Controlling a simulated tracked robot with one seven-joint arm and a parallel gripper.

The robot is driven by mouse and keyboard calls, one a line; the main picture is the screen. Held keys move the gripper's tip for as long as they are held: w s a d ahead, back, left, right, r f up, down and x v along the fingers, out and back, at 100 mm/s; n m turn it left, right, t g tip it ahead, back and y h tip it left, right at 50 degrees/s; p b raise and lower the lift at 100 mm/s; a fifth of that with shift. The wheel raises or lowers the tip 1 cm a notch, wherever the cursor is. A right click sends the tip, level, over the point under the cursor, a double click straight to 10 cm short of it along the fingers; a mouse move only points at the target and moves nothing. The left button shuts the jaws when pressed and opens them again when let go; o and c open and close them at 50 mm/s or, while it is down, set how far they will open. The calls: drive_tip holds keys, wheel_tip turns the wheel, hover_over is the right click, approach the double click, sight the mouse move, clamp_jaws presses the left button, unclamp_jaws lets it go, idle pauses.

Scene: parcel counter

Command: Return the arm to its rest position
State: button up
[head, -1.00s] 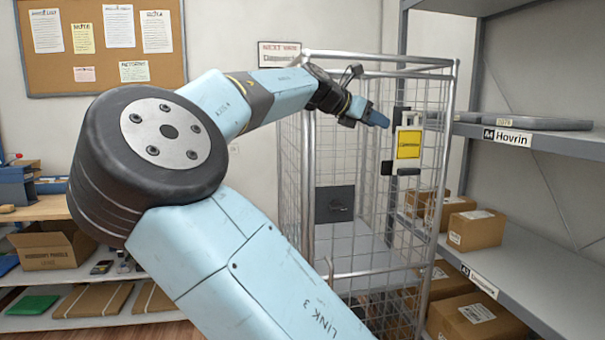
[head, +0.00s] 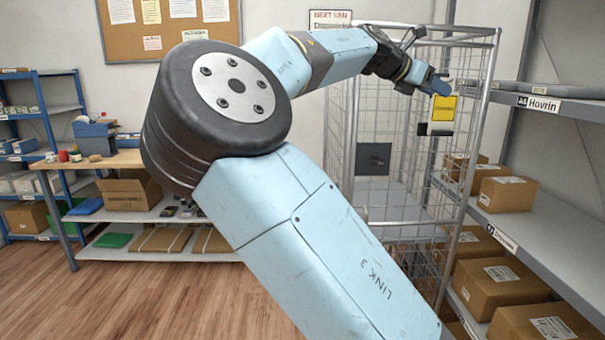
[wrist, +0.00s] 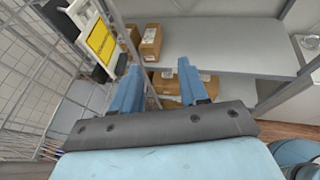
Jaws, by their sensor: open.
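My arm reaches up and to the right in the head view, with my gripper (head: 438,84) at its end, in front of the wire roll cage (head: 345,130). In the wrist view my gripper (wrist: 160,88) has its two blue fingers apart, with nothing between them but the shelf and boxes beyond. A yellow label in a white holder (wrist: 101,40) hangs on the cage at the left of the wrist view, near the left finger. In the head view the yellow label (head: 444,107) shows just beyond the fingertips, and its holder is partly hidden.
Grey shelving (head: 548,225) with cardboard boxes (head: 507,193) stands at the right, close to the cage. A wooden bench (head: 125,160) and a blue rack (head: 45,130) stand at the left. The wooden floor (head: 190,300) at the lower left is clear.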

drive_tip(key=s+d+f+m+g+y, duration=0.1)
drive_tip(key=d+f+m+y, duration=0.15)
drive_tip(key=d+f, duration=0.4)
drive_tip(key=s+d+f+m+g+y, duration=0.1)
drive_tip(key=d+f+m+y, duration=0.2)
drive_tip(key=f, duration=0.7)
drive_tip(key=s+f+m+y, duration=0.4)
drive_tip(key=s+f, duration=0.1)
drive_tip(key=f, duration=0.5)
drive_tip(key=s+a+r+m+t+y, duration=0.1)
drive_tip(key=s+a+r+m, duration=0.2)
drive_tip(key=s+a+m, duration=0.3)
drive_tip(key=s+a+r+m+t+y, duration=0.2)
drive_tip(key=s+a+m, duration=0.4)
drive_tip(key=s+a, duration=0.6)
drive_tip(key=s+r, duration=0.1)
drive_tip(key=s, duration=0.7)
drive_tip(key=shift+r+t, duration=0.2)
drive_tip(key=shift+t, duration=0.1)
drive_tip(key=shift+w+y, duration=0.1)
drive_tip(key=shift+y, duration=0.15)
